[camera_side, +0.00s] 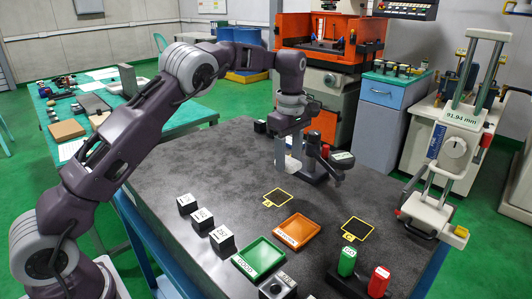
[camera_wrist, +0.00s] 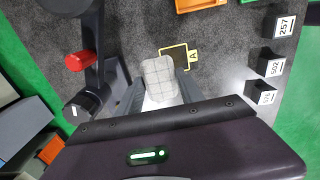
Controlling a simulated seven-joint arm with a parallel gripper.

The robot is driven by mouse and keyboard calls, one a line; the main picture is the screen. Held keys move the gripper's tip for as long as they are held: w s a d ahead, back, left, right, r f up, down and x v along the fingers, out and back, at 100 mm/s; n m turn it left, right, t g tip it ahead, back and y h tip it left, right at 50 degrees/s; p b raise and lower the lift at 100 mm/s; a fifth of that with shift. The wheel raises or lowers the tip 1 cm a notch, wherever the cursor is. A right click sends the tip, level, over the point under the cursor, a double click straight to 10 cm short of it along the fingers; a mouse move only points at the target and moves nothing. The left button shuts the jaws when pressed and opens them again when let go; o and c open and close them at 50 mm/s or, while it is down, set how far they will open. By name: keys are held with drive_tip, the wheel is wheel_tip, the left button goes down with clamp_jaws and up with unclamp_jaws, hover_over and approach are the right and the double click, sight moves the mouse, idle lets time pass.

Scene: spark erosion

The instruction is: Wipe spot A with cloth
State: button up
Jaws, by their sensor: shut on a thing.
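My gripper (camera_side: 292,152) is shut on a pale checked cloth (camera_wrist: 161,80), which hangs between its fingers. In the side view the cloth (camera_side: 293,165) shows as a small whitish piece below the fingers, behind spot A; I cannot tell whether it touches the table. Spot A (camera_side: 278,196) is a dark square with a yellow outline and a tag on the table. In the wrist view spot A (camera_wrist: 178,57) lies just beyond the cloth, its "A" tag to the right; the cloth covers part of its near left side.
A black stand (camera_side: 326,170) with a red part is close beside my gripper. Orange (camera_side: 297,231) and green (camera_side: 259,257) trays, spot C (camera_side: 357,229), several numbered blocks (camera_side: 202,220), and green (camera_side: 347,261) and red (camera_side: 379,281) blocks stand nearer the camera. The table left of spot A is clear.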

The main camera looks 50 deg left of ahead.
sight(286, 192)
drive_tip(key=shift+f, duration=3.4)
drive_tip(key=shift+s+f, duration=0.55)
drive_tip(key=shift+f, duration=0.2)
drive_tip(key=shift+c, duration=0.5)
drive_tip(key=shift+s, duration=2.65)
drive_tip(key=shift+w, duration=3.2)
drive_tip(key=shift+r, duration=4.25)
drive_tip(key=shift+a, duration=0.1)
